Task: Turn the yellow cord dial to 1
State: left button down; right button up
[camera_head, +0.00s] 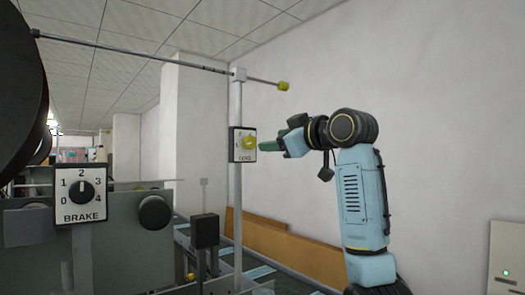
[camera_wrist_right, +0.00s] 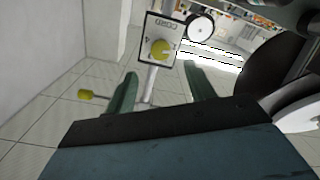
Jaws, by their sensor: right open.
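The yellow cord dial (camera_head: 249,142) is a round knob on a small white plate (camera_head: 236,155) fixed to a grey post. In the right wrist view the yellow dial (camera_wrist_right: 161,50) shows face-on on its plate, ahead of and between my fingers. Its lettering is too small to tell the setting. My right gripper (camera_head: 264,146) is close to the dial from the right; its green fingers partly overlap the plate in the head view. In the right wrist view the right gripper (camera_wrist_right: 163,86) is open, with nothing between its fingertips. My left gripper is not in view.
A larger BRAKE dial (camera_head: 81,191) with a black knob is on the grey machine at left. A rod with a yellow tip (camera_head: 283,86) crosses the post (camera_head: 237,110) above the plate. A black box (camera_head: 205,231) stands below. A white wall is behind my arm.

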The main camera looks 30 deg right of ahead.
jog(key=s, duration=0.2)
jog(key=s+b, duration=0.1)
jog(key=s, duration=0.1)
jog(key=shift+s+d+r, duration=0.15)
jog(key=shift+s, duration=0.1)
dwell(0.3)
